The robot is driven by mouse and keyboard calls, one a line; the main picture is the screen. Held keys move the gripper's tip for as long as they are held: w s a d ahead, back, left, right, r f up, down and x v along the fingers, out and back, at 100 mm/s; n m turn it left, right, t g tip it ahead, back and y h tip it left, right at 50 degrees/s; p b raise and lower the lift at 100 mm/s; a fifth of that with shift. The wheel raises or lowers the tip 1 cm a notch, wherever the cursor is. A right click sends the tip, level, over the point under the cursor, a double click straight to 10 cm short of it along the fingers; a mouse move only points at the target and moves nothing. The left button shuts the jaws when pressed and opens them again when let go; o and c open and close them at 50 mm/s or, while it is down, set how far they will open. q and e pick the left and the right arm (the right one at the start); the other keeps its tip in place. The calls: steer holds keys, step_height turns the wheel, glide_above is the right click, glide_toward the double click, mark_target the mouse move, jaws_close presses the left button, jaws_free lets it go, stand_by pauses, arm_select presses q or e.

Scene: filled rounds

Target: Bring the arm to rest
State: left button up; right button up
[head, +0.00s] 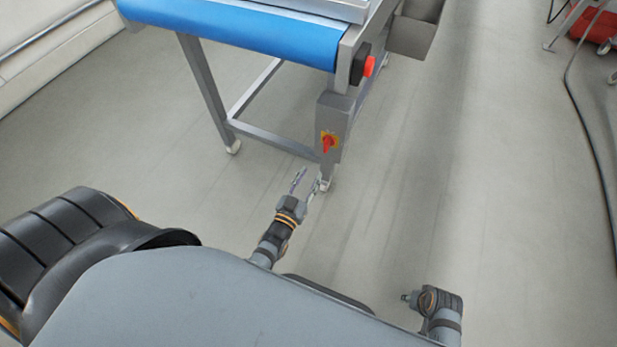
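My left gripper (306,182) reaches forward over the floor in the head view, near the lower end of the conveyor's front leg. Its two thin fingers stand apart, and nothing shows between them. Part of my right arm (438,308) shows at the lower right. I cannot make out the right gripper's fingers there.
A conveyor with a blue belt (235,32) stands ahead on metal legs. Its post carries a red button (369,66) and a red-yellow switch (328,142). A dark hose (590,150) lies at the right, near a red object (592,24).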

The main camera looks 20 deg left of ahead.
stand_by(0.5)
arm_select(q)
steer(key=s+a+f+g, duration=0.2)
steer(key=s+f+g, duration=0.15)
steer(key=f, duration=0.25)
steer(key=s+a+f+g, duration=0.2)
steer(key=a+f+g, duration=0.1)
steer(key=f+g, duration=0.25)
steer(key=s+a+f+g+y, duration=0.1)
steer(key=s+f+g, duration=0.25)
steer(key=s, duration=0.25)
steer(key=s+a+f+g, duration=0.2)
steer(key=s+g, duration=0.2)
steer(key=s, duration=0.2)
steer(key=s+a+r+p, duration=0.1)
steer(key=s+r+p, duration=0.1)
steer(key=s+p, duration=0.6)
steer(key=s+a+r+p, duration=0.1)
steer(key=s+r+p, duration=0.1)
steer(key=s+p, duration=0.7)
steer(key=p, duration=0.7)
steer(key=shift+s+a, duration=0.2)
steer(key=shift+a, duration=0.2)
arm_select(e)
steer(key=s+d+r, duration=0.1)
steer(key=s+r, duration=0.1)
steer(key=s, duration=0.6)
steer(key=s+d+r, duration=0.2)
steer(key=s, duration=0.7)
steer(key=shift+r, duration=0.15)
